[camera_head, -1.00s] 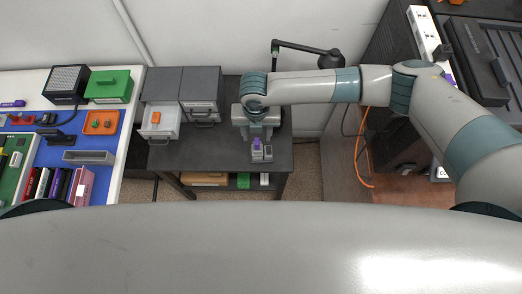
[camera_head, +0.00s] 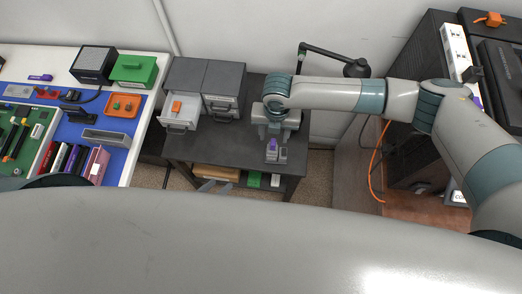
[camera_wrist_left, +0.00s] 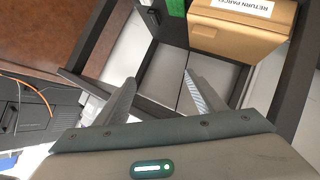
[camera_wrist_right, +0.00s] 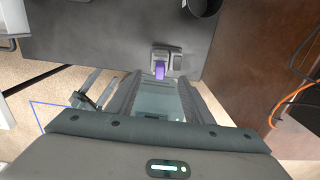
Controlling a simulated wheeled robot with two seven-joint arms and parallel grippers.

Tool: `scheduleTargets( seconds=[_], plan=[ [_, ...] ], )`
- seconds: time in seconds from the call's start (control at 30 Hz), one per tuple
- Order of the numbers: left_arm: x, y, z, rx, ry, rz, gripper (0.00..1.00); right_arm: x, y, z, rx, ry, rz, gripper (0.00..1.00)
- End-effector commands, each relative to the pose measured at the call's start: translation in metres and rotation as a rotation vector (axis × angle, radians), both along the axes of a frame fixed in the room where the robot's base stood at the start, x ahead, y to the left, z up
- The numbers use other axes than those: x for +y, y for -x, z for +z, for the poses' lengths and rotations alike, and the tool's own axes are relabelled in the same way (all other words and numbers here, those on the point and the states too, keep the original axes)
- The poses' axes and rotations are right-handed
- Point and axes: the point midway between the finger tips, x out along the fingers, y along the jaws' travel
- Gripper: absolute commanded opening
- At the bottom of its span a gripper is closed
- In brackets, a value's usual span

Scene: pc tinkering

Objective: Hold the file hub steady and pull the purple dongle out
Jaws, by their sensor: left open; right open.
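The file hub (camera_head: 283,154) is a small grey block near the front edge of the dark desk. The purple dongle (camera_head: 273,143) sticks up from its left part. In the right wrist view the hub (camera_wrist_right: 176,60) and dongle (camera_wrist_right: 160,70) lie just beyond my right fingertips. My right gripper (camera_wrist_right: 158,88) is open and empty; in the head view its wrist is just behind the hub. My left gripper (camera_wrist_left: 158,92) is open and empty, low in front of the desk. Its fingertips (camera_head: 216,186) show in the head view, left of and below the hub.
A drawer cabinet (camera_head: 203,84) stands at the desk's back left, one drawer (camera_head: 180,122) open with an orange item. A black lamp (camera_head: 330,59) is behind my right arm. A shelf below holds a return parcel box (camera_wrist_left: 240,28). A cluttered workbench (camera_head: 150,70) stands left.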

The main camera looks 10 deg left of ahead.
Motion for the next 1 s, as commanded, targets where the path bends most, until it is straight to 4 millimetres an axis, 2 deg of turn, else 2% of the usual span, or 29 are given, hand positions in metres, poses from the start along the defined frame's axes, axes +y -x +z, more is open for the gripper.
scheduleTargets(
  seconds=[0.03, 0.17, 0.3, 0.43, 0.57, 0.73, 1.0],
  plan=[
    [-0.006, -0.009, 0.017, -0.034, 0.068, -0.026, 0.63, 0.000, 0.000, 0.000, 0.000, 0.000, 0.000, 0.47],
    [-0.028, -0.020, 0.059, -0.081, 0.268, -0.108, 0.63, 0.000, 0.000, 0.000, 0.000, 0.000, 0.000, 0.47],
    [-0.048, -0.020, 0.097, -0.089, 0.456, -0.217, 0.63, 0.000, 0.000, 0.000, 0.000, 0.000, 0.000, 0.47],
    [-0.068, -0.021, 0.131, -0.091, 0.561, -0.373, 0.63, 0.000, 0.000, 0.000, 0.000, 0.000, 0.000, 0.47],
    [-0.087, -0.034, 0.143, -0.136, 0.479, -0.543, 0.63, 0.000, 0.000, 0.000, 0.000, 0.000, 0.000, 0.47],
    [-0.107, -0.057, 0.152, -0.228, 0.291, -0.772, 0.63, 0.000, 0.000, 0.000, 0.000, 0.000, 0.000, 0.47],
    [-0.118, -0.098, 0.159, -0.397, -0.069, -1.125, 0.63, 0.000, 0.000, 0.000, 0.000, 0.000, 0.000, 0.47]
  ],
)
